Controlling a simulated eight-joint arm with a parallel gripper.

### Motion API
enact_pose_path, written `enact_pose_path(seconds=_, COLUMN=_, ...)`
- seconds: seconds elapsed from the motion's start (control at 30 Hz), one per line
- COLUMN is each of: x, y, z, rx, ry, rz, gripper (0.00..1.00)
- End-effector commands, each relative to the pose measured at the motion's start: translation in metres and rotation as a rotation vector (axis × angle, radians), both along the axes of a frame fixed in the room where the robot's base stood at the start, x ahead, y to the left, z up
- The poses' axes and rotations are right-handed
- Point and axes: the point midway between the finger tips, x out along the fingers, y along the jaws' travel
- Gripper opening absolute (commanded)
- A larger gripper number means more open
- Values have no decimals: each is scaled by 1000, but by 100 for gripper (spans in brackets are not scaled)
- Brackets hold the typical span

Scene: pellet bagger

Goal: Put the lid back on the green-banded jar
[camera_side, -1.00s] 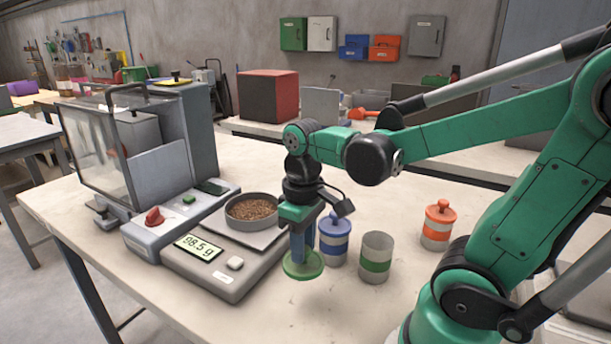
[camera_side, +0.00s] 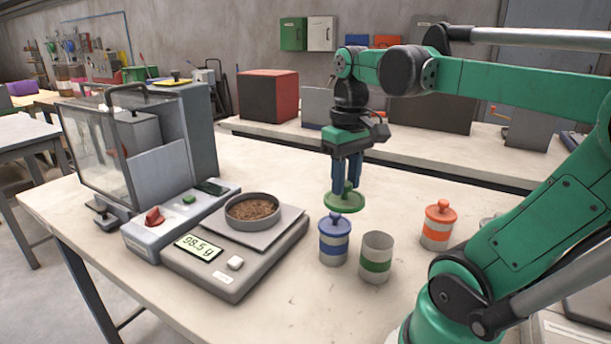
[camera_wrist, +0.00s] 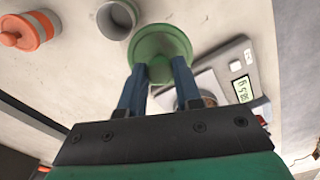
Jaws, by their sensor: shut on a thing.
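The green-banded jar (camera_side: 376,258) stands upright and open on the table, grey with a green band. Its open mouth also shows in the wrist view (camera_wrist: 117,18). My gripper (camera_side: 347,184) is shut on the green lid (camera_side: 344,202) by its knob and holds it in the air. In the side view the lid is above and left of the open jar, over the blue-lidded jar. In the wrist view the green lid (camera_wrist: 160,42) is between my fingertips (camera_wrist: 160,68), right of the jar's mouth and apart from it.
The blue-banded jar (camera_side: 334,243) with its blue lid stands close left of the open jar. The orange-banded jar (camera_side: 437,228) with its lid stands to the right. A scale (camera_side: 235,262) with a pan of pellets (camera_side: 252,210) is at left.

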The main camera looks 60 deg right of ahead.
Motion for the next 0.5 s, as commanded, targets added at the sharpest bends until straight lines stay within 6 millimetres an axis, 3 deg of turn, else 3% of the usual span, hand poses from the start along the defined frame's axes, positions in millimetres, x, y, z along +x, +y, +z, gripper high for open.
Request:
enact_pose_path(seconds=0.1, x=-21, y=-26, z=-10, rx=0, ry=0, rz=-169, gripper=0)
enact_pose_path(seconds=0.2, x=-36, y=-40, z=-17, rx=0, ry=-1, rz=-272, gripper=0)
enact_pose_path(seconds=0.5, x=-52, y=-53, z=-28, rx=0, ry=-1, rz=-373, gripper=0)
